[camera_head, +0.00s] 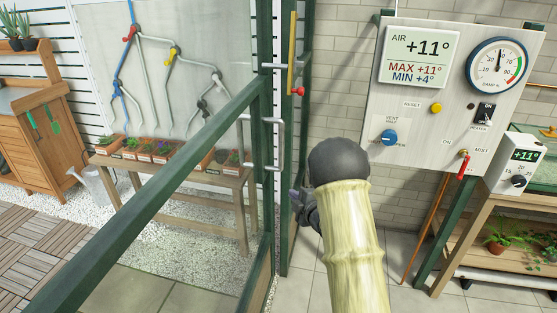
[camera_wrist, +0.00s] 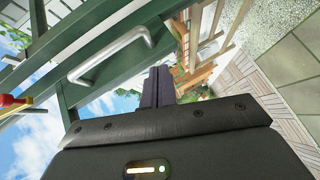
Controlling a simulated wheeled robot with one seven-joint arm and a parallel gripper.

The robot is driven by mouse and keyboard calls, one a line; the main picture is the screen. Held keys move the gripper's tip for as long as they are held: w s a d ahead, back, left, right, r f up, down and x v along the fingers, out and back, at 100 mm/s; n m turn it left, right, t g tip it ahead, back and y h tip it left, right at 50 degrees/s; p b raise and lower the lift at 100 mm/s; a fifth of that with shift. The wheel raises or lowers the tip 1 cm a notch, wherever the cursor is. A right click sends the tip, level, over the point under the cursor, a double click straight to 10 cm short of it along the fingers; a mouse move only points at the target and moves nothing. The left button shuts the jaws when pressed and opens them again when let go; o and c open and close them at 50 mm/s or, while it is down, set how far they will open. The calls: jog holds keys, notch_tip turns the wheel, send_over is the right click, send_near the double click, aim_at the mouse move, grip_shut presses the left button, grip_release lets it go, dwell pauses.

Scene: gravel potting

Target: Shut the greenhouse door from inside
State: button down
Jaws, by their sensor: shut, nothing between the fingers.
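The greenhouse door (camera_head: 160,190) is a green frame with glass, at the left and middle of the head view. Its silver bar handle (camera_head: 280,145) is on its right upright, beside the green post (camera_head: 304,60). A narrow strip of outdoors shows between upright and post; I cannot tell whether the door is fully shut. My gripper (camera_head: 296,201) is shut and empty, low and right of the handle, partly hidden by my arm. In the wrist view the fingertips (camera_wrist: 159,72) point toward the green frame, and the handle (camera_wrist: 110,55) lies left of them, apart from them.
A yellow bar with a red knob (camera_head: 298,91) is on the post. A control panel (camera_head: 455,100) hangs on the tiled wall at right, above a wooden bench (camera_head: 480,210). Beyond the glass are a plant bench (camera_head: 190,172) and a wooden cabinet (camera_head: 30,150).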

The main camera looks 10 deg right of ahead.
jog(key=shift+w+a+r+n+y+p, duration=0.15)
jog(key=shift+a+r+n+y, duration=0.2)
jog(key=shift+n, duration=0.25)
jog(key=shift+w+a+r+n+y+p, duration=0.1)
jog(key=shift+w+r+n+y+p, duration=0.1)
jog(key=shift+n+y, duration=0.35)
jog(key=shift+w+d+p+x, duration=0.2)
jog(key=shift+d+p+x, duration=0.3)
jog(key=shift+x, duration=1.6)
jog(key=shift+w+d+p+x, duration=0.25)
jog(key=shift+d+p+x, duration=0.2)
jog(key=shift+x, duration=1.7)
jog(key=shift+w+d+p+x, duration=0.2)
jog(key=shift+d+p+x, duration=0.25)
jog(key=shift+x, duration=1.65)
